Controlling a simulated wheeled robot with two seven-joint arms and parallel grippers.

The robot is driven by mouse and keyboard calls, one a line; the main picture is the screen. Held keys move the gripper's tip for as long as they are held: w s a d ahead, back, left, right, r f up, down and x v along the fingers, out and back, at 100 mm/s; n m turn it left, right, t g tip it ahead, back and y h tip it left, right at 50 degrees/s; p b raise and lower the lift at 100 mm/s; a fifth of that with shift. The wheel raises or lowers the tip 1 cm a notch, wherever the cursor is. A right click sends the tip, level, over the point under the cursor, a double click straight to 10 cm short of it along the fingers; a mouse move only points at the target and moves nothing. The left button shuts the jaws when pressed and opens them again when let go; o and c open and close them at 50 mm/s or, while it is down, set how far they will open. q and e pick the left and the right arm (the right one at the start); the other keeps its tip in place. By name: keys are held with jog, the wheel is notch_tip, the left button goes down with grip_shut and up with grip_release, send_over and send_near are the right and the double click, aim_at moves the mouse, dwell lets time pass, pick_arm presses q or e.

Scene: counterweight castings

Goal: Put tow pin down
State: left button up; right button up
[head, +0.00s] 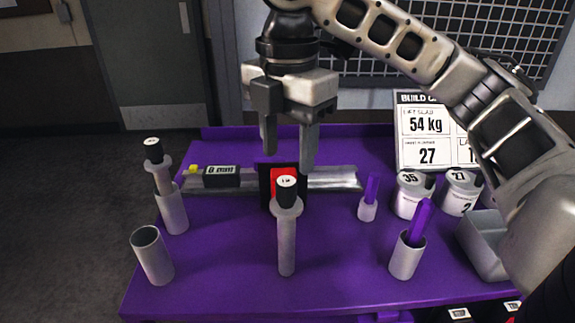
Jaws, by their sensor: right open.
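A grey pin (287,245) with a collar and a black cap with a white numbered top appears upright at the front middle of the purple table. A similar capped pin (161,178) stands in a grey tube (173,212) at the left. I cannot tell which of them is the tow pin. My right gripper (289,160) points down above the middle of the table, behind the middle pin's cap in the picture. Its fingers are apart with nothing between them. My left gripper is out of view.
An empty grey tube (152,256) stands front left. A metal rail (335,179) with a black block (221,177) crosses behind the middle pin. Purple rods stand in grey holders, one front right (405,260). Numbered canisters (409,196), a grey bin (482,250) and a sign (425,155) occupy the right.

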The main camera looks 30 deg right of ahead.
pick_arm(q)
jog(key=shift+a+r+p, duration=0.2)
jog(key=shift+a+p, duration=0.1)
jog(key=shift+p, duration=0.35)
pick_arm(e)
notch_tip(320, 180, up, 5)
jog(key=shift+r, duration=0.1)
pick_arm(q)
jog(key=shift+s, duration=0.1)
